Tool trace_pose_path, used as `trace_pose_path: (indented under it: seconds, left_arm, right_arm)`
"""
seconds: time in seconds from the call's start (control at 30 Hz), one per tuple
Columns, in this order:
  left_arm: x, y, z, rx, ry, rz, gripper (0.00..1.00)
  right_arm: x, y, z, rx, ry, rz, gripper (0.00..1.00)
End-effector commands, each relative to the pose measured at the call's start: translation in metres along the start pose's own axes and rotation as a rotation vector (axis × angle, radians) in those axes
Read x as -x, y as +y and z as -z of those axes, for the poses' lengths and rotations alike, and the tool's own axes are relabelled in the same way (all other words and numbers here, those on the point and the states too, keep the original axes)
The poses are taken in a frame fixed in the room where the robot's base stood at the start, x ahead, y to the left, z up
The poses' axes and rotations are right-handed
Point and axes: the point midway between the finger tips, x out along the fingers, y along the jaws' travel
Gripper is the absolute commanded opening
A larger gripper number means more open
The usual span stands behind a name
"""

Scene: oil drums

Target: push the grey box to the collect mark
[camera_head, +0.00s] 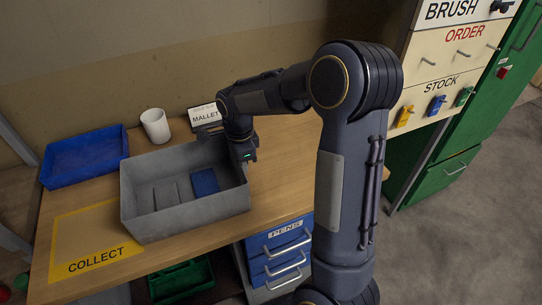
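The grey box (190,222) is an open-topped bin on the wooden table. A flat blue piece (205,182) and grey flat shapes lie on its floor. The collect mark (95,240) is a yellow outlined area lettered COLLECT at the table's front left. The box's left end is at the mark's right part and hides some of it; most of the box is to the right of it. My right gripper (245,160) points down at the box's right end, against or very close to its wall. Its fingers are too small and dark to judge. My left gripper is out of view.
A blue tray (85,158) lies behind the mark, left of the box. A white cup (155,126) and a MALLET sign (205,115) stand behind the box. Blue PENS drawers (280,250) are below the table. The tabletop right of the box is clear.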

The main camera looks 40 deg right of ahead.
Motion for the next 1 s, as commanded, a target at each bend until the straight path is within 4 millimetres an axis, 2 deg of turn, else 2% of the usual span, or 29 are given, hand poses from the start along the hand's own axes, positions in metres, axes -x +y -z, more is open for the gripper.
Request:
trace_pose_path:
  seconds: [0.03,0.1,0.7,0.83,1.0]
  left_arm:
    - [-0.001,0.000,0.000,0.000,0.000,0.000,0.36]
    - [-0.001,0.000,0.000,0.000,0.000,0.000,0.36]
    - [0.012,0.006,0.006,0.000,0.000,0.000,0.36]
    - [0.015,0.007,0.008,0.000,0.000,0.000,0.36]
    - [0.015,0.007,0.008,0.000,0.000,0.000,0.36]
  right_arm:
    - [0.000,0.000,-0.018,0.010,0.000,0.000,0.00]
    - [0.000,0.000,-0.039,0.010,0.001,0.001,0.00]
    - [0.002,0.000,-0.214,0.004,0.002,0.001,0.00]
    - [0.001,0.000,-0.236,0.002,0.001,0.001,0.00]
    - [0.000,0.000,-0.244,0.000,0.001,0.000,0.00]
